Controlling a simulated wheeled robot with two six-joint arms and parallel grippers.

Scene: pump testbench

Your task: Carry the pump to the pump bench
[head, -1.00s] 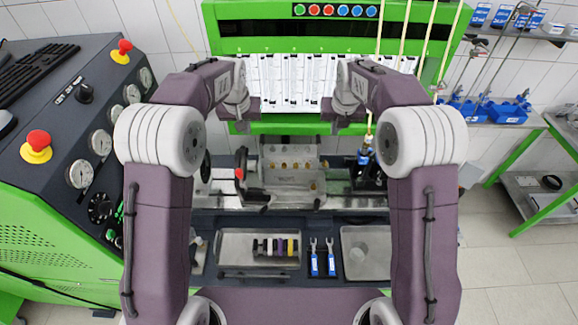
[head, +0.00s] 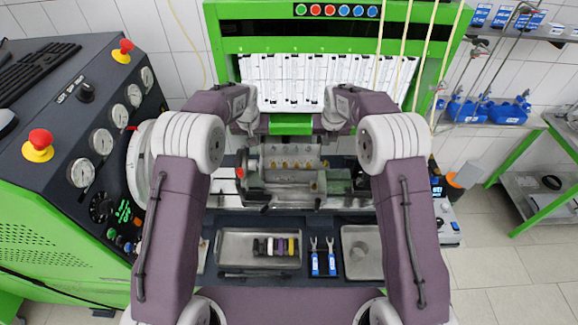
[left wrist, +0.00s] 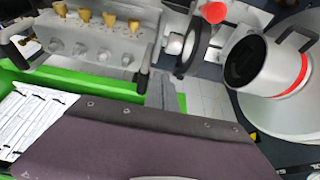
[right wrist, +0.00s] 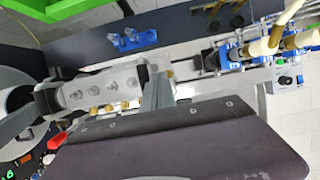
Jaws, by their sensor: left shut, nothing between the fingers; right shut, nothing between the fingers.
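The pump (head: 284,172) is a grey metal block with a row of brass-coloured fittings on top and dark handles at its ends. It sits on the work surface, centred between my arms, and also shows in the left wrist view (left wrist: 95,45) and the right wrist view (right wrist: 105,85). My left gripper (head: 262,125) and right gripper (head: 318,125) are beyond the pump's back edge in the head view, close together. Both are shut and empty. Their fingertips are partly hidden; whether they touch the pump I cannot tell. The green pump bench (head: 290,29) stands behind, with white tubes.
A gauge console (head: 75,130) with red buttons stands at left. The floor at right (head: 500,265) is clear.

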